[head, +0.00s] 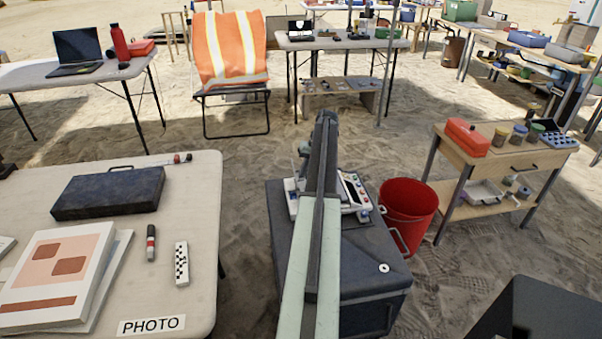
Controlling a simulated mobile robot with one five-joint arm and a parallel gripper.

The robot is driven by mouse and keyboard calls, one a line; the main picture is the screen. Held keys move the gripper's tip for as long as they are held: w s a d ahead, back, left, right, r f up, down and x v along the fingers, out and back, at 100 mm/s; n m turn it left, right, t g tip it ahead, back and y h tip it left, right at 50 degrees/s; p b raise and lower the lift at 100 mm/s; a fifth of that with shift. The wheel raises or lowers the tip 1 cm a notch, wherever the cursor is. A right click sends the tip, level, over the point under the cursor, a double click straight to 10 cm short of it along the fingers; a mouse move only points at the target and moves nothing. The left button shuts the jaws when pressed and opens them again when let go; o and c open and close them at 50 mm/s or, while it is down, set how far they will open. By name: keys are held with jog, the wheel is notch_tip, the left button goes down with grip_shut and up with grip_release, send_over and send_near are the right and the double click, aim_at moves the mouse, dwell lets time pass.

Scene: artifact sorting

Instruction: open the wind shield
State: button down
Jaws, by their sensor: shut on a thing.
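A white device (357,196) with a display and coloured buttons sits on a dark grey case (372,262) in the middle of the head view. My arm reaches forward over the case and crosses in front of the device, hiding its middle. My gripper (324,128) is at the far end of the arm, above and behind the device, and the arm hides most of it. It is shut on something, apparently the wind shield. The wind shield's outline and how far it stands open cannot be made out.
A red bucket (408,208) stands right beside the case. A table (205,215) with a dark box (108,193), papers, a marker and a scale bar is at the left. A wooden table (520,165) with jars and a red box is at the right.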

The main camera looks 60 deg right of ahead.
jog(key=shift+d, duration=0.1)
dwell(0.4)
jog(key=c, duration=1.5)
grip_release()
jog(key=shift+f, duration=0.2)
jog(key=shift+r, duration=0.1)
jog(key=p+v, duration=0.7)
jog(key=shift+s+d+r, duration=0.15)
jog(key=shift+r, duration=0.2)
